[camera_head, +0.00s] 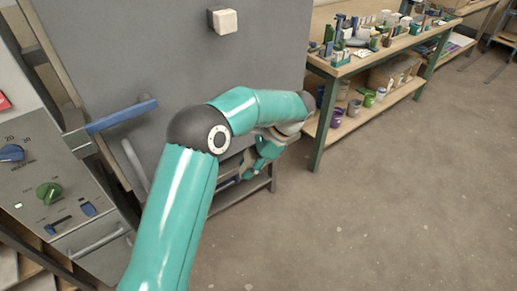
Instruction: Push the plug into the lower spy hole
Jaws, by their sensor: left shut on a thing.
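The grey kiln door (120,45) stands upright in front of me. A cream plug-like block (225,21) sticks out high on its face. My left arm reaches across the door, with its wrist bent back toward the door's lower right part. My left gripper (246,168) is low beside the door, partly behind the forearm. It is shut on the plug, of which little can be made out between the fingers. The lower spy hole is hidden behind my arm, so I cannot tell how the plug sits relative to it. My right gripper is not in view.
A blue door handle (122,115) juts out left of my arm. A control panel (40,175) with knobs stands at the far left. A workbench (400,45) with glaze items and buckets stands at the right. The floor (390,210) is clear.

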